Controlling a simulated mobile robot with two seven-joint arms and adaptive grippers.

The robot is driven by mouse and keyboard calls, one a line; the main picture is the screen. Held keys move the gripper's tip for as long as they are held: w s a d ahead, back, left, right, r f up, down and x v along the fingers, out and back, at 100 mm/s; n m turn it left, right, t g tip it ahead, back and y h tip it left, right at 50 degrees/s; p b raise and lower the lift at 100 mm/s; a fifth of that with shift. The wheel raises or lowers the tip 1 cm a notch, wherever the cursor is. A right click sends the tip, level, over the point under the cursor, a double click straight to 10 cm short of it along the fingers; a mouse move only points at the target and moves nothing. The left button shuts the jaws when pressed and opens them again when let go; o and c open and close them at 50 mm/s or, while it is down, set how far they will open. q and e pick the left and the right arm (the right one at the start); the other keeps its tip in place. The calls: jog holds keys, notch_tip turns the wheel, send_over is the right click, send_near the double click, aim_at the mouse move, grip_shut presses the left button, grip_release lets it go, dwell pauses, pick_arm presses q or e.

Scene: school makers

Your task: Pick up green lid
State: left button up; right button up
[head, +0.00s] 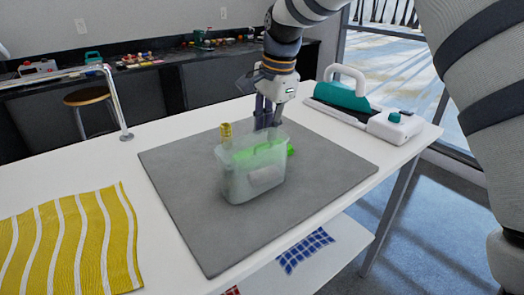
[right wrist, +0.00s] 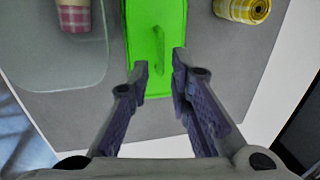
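The green lid (right wrist: 152,20) lies on the grey mat, with a raised handle ridge along it. In the head view it shows mostly through the translucent container, with one bright green end (head: 291,150) sticking out at the right. My right gripper (right wrist: 160,68) is open, its fingertips on either side of the lid's near part; whether they touch it I cannot tell. In the head view the right gripper (head: 267,118) points down behind the container. My left gripper is not in view.
The translucent container (head: 236,180) stands in front of the lid and holds a pink checked roll (right wrist: 74,16). A yellow roll (head: 226,131) stands beside it. A teal and white machine (head: 345,97) is at the back right. Yellow striped cloth (head: 75,240) lies left.

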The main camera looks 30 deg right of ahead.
jog(key=f, duration=0.3)
jog(key=shift+w+a, duration=0.15)
jog(key=shift+a, duration=0.05)
jog(key=shift+w+f, duration=0.15)
jog(key=shift+f, duration=0.25)
grip_shut()
jog(key=shift+r, duration=0.15)
